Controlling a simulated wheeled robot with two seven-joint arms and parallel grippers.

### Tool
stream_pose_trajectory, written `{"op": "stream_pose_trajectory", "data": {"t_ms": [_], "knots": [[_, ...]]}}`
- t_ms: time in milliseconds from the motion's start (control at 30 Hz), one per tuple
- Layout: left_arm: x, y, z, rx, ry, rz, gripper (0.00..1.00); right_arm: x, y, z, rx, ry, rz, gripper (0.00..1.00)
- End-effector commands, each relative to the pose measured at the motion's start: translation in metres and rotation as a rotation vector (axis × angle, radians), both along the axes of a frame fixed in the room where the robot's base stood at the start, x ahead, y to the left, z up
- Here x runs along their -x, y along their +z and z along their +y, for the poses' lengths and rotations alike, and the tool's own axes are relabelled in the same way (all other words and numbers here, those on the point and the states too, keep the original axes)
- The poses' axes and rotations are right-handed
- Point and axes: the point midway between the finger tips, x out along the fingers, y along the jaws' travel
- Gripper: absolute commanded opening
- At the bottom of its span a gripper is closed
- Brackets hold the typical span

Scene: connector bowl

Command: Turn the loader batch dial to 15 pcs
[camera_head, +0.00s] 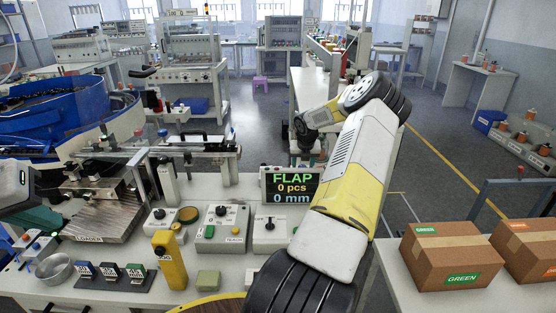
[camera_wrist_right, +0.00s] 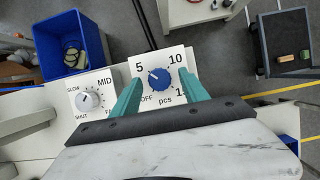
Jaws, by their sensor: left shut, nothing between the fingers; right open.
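The batch dial, a white plate (camera_wrist_right: 190,58) with a blue knob (camera_wrist_right: 160,79), shows in the right wrist view. It is marked OFF, 5, 10 and a partly covered number at lower right, with "pcs" below. The knob's white mark points to the upper left, toward the 5 side. My right gripper (camera_wrist_right: 160,92) is open, its teal fingers on either side of the knob; contact cannot be told. In the head view my right arm crosses the middle and its fingertips are not visible. My left gripper (camera_head: 38,220) is shut and empty at the left edge.
A display (camera_head: 291,186) reads FLAP, 0 pcs, 0 mm. A grey SLOW/MID/SHUT dial (camera_wrist_right: 89,101) sits left of the batch dial, with a blue bin (camera_wrist_right: 70,45) beyond. Control boxes (camera_head: 222,228) and a metal bowl (camera_head: 54,268) stand on the near bench. Cartons (camera_head: 450,262) are at right.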

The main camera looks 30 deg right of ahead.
Motion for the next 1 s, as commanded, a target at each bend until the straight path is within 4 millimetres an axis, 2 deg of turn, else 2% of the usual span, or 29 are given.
{"op": "stream_pose_trajectory", "data": {"t_ms": [167,433,767,1000], "knots": [[0.0,0.0,0.0,0.0,0.0,0.0,0.0,0.0,0.0,0.0,0.0,0.0,0.0,0.52],[0.0,0.0,0.0,0.0,0.0,0.0,0.0,0.0003,0.0001,0.0,0.0,0.0,0.0,0.0],[0.0,0.0,0.0,0.0,0.0,0.0,0.0,0.0001,0.0001,0.0006,0.001,-0.032,0.002,0.0],[0.0,0.0,0.0,0.0,0.0,0.0,0.0,-0.0016,0.0008,0.0024,0.002,-0.159,0.0,0.0]]}}
